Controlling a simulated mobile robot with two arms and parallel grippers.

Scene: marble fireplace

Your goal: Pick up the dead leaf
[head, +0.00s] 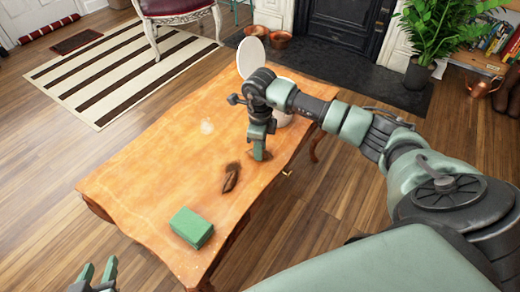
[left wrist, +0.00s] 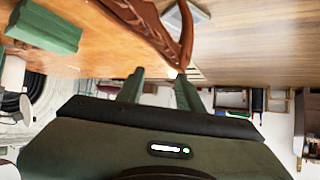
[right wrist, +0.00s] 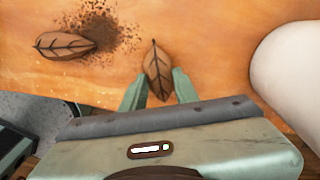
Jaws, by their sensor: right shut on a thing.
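One brown dead leaf (right wrist: 157,66) is held between the fingertips of my right gripper (right wrist: 159,92), pointing away from the gripper. In the head view my right gripper (head: 260,152) is low over the table's right part, and only a bit of that leaf shows beside it. A second brown leaf (right wrist: 66,45) lies on the table to the left in the right wrist view; it also shows in the head view (head: 231,180). My left gripper (head: 97,277) is open and empty, off the table's near left corner; its parted fingers show in the left wrist view (left wrist: 159,90).
The wooden table (head: 140,170) bears a green block (head: 191,228), dark crumbs (right wrist: 105,32) by the second leaf and a pale smudge (head: 207,126). A white bin, partly hidden behind my right arm, has its round lid (head: 250,57) raised. The table's left part is mostly clear.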

